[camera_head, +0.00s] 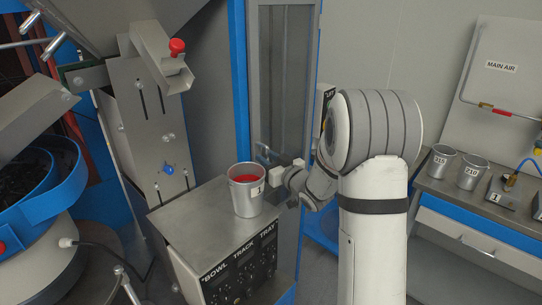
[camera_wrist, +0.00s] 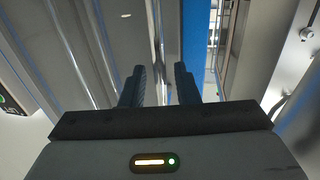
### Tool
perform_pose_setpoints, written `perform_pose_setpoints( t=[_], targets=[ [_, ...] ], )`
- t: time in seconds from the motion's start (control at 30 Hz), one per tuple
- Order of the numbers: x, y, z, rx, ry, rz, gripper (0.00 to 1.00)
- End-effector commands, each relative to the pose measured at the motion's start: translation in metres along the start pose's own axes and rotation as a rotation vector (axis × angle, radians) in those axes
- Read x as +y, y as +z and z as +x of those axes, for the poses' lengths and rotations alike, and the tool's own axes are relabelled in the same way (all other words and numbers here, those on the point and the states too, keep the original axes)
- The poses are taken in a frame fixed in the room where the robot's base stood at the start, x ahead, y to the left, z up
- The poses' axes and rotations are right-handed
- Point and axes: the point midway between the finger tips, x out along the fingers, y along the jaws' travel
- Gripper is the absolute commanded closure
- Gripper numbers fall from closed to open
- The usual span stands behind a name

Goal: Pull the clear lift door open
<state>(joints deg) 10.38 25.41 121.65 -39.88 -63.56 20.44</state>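The clear lift door (camera_head: 284,80) is a tall see-through panel in a grey frame at the middle of the head view, beside a blue post. It appears upright and shut. My gripper (camera_head: 263,161) is at the lower part of the door, in front of it. In the wrist view, the two dark fingers of my gripper (camera_wrist: 160,88) stand apart with a gap between them. The clear door (camera_wrist: 105,40) fills the upper left there, and thin upright edges run behind the gap. I cannot tell whether the fingers touch the door or its handle.
A metal cup with red contents (camera_head: 246,192) stands on the grey control box (camera_head: 190,218), close below my gripper. A feeder chute (camera_head: 160,60) and blue bowl feeder (camera_head: 40,200) are at left. Metal cups (camera_head: 438,161) stand on the bench at right. A blue post (camera_wrist: 195,40) is near my fingers.

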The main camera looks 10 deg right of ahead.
Motion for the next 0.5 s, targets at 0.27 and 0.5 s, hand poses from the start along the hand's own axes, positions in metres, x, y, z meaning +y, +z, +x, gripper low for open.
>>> perform_pose_setpoints(
  t=[0.27, 0.5],
  targets=[
    [-0.0003, -0.0002, 0.0061, 0.000, 0.000, -0.001, 0.72],
    [-0.0006, -0.0001, 0.0060, 0.000, 0.000, -0.001, 0.86]
  ],
)
